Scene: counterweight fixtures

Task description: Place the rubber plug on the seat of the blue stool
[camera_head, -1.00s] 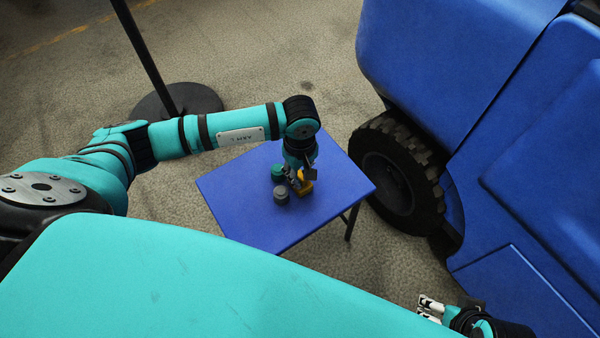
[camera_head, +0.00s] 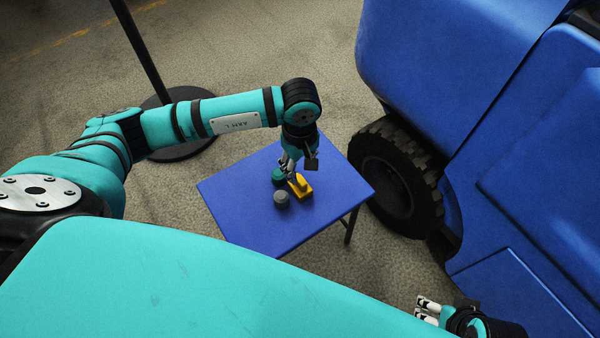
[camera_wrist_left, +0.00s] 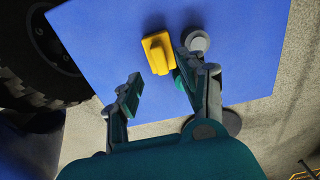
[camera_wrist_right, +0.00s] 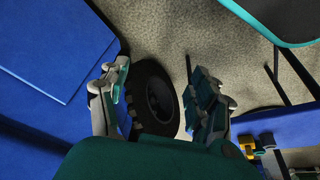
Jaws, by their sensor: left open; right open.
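The blue stool's flat seat (camera_head: 240,195) bears a green round piece (camera_head: 278,175), a grey round piece (camera_head: 281,197) and a yellow block (camera_head: 301,189) with a raised middle. I cannot tell for certain which piece is the rubber plug. My left gripper (camera_head: 291,170) is open above the seat, close to the green and yellow pieces. In the left wrist view the yellow block (camera_wrist_left: 157,52) lies just beyond the open fingers (camera_wrist_left: 157,76), the grey piece (camera_wrist_left: 197,42) beside the right finger, which largely hides the green one. My right gripper (camera_head: 427,308) is open and empty, away from the stool.
A big blue vehicle (camera_head: 450,90) with a black tyre (camera_head: 392,180) stands right beside the stool. A black post (camera_head: 140,45) on a round base (camera_head: 190,145) stands behind on the left. Much of the seat's left and front is clear.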

